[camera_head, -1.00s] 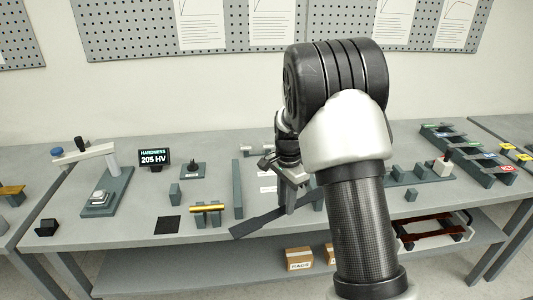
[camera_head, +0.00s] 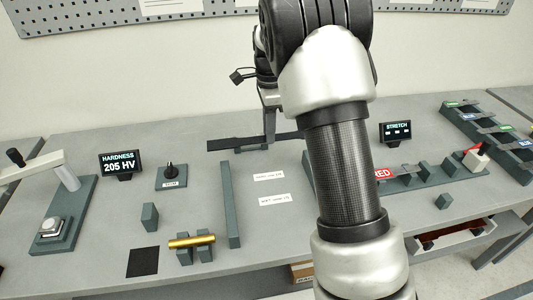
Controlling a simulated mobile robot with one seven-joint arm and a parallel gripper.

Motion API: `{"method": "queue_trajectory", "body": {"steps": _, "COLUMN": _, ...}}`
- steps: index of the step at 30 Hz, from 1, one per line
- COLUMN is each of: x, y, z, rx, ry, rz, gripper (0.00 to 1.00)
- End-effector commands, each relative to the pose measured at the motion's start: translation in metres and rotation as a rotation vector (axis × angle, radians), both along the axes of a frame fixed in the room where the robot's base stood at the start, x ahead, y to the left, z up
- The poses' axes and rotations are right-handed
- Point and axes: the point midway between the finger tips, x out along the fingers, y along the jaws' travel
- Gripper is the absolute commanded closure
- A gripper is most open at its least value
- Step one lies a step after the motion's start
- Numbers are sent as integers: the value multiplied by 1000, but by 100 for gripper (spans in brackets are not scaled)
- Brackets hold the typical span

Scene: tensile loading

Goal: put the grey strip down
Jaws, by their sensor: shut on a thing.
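The grey strip (camera_head: 228,145) is a long, flat, dark bar, seen lying crosswise near the back of the bench. My gripper (camera_head: 269,140) is shut on it near its middle. The strip's left part sticks out to the left of the fingers, and a shorter part shows to the right before my arm covers it. I cannot tell whether the strip touches the bench top or is just above it.
Two white labels (camera_head: 269,177) lie on the bench (camera_head: 300,250) in front of the strip. A stretch display (camera_head: 396,131) stands right. My arm hides the bench's middle.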

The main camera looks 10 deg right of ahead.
Motion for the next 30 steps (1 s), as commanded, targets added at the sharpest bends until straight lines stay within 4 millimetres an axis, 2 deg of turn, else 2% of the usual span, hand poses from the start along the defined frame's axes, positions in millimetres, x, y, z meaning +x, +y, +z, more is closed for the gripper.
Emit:
{"method": "queue_trajectory", "body": {"steps": 4, "x": -1, "y": 0, "z": -26, "rx": 0, "ry": 3, "rz": -2, "gripper": 100}}
{"method": "queue_trajectory", "body": {"steps": 11, "x": 0, "y": 0, "z": -48, "rx": 0, "ry": 1, "rz": 0, "gripper": 100}}
{"method": "queue_trajectory", "body": {"steps": 18, "x": 0, "y": 0, "z": -83, "rx": 0, "ry": 1, "rz": 0, "gripper": 100}}
{"method": "queue_trajectory", "body": {"steps": 22, "x": 0, "y": -1, "z": -92, "rx": 0, "ry": 0, "rz": 0, "gripper": 100}}
{"method": "queue_trajectory", "body": {"steps": 30, "x": 0, "y": 0, "z": -92, "rx": 0, "ry": -1, "rz": 0, "gripper": 100}}
